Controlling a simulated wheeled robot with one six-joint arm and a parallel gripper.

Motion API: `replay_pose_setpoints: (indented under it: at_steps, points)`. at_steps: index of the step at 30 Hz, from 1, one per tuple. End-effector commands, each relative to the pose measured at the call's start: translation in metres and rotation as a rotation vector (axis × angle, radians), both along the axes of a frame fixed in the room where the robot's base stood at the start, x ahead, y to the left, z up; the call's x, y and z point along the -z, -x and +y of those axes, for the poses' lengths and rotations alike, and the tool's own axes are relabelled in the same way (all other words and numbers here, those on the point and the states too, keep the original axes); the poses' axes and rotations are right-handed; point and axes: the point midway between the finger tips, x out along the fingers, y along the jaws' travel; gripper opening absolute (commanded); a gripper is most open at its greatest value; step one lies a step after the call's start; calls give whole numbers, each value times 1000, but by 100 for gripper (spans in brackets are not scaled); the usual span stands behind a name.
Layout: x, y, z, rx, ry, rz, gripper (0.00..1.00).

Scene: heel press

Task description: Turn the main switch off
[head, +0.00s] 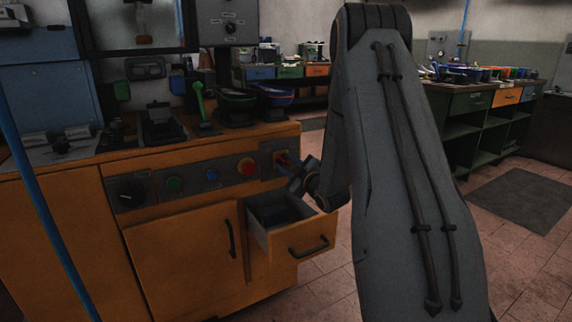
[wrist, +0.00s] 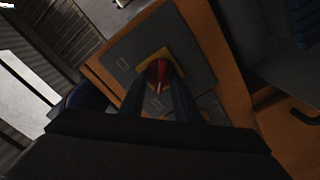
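The main switch is a red knob on a yellow plate, at the right end of the orange bench's control panel. In the wrist view the red knob (wrist: 158,72) lies between my two finger ends, with the yellow plate behind it. In the head view the switch plate (head: 281,157) is partly covered by my gripper (head: 289,166), which reaches it from the right. My gripper (wrist: 159,85) has its fingers on both sides of the knob. Whether they touch it is too dark to tell. The knob's exact angle is unclear.
A red button (head: 248,167), blue button (head: 212,174), green button (head: 173,184) and black dial (head: 130,191) sit left of the switch. An open drawer (head: 307,244) juts out just below my gripper. Green workbenches (head: 478,101) stand behind, and open floor lies to the right.

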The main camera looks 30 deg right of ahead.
Motion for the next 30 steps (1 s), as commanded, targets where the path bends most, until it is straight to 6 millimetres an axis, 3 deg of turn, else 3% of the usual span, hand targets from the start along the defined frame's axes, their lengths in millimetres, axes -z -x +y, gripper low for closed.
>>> replay_pose_setpoints:
  at_steps: [10,21,30]
  points:
    - [0,6,-1,1,-1,1,29]
    - [0,62,-3,1,-2,1,29]
    - [0,78,-3,0,0,0,29]
